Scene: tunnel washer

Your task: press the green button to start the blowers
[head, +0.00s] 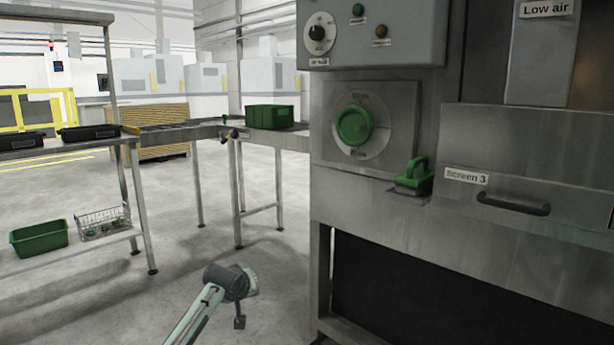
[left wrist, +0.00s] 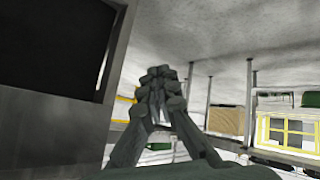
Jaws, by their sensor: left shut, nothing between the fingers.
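The small green button (head: 358,9) is on the grey control panel (head: 425,35) at the top of the head view. A brown-orange button (head: 381,29) sits below and right of it, and a black rotary selector (head: 319,33) is to its left. My left arm comes in low in the head view, well below the panel and apart from the machine. In the left wrist view my left gripper (left wrist: 157,88) is shut and empty, its fingers together. The green button does not show in that view. My right gripper is out of view.
Below the panel are a large green dial (head: 354,126) and a green lever (head: 414,176) that sticks out. A screen drawer (head: 530,185) is to the right. A steel table (head: 120,141) with trays stands left.

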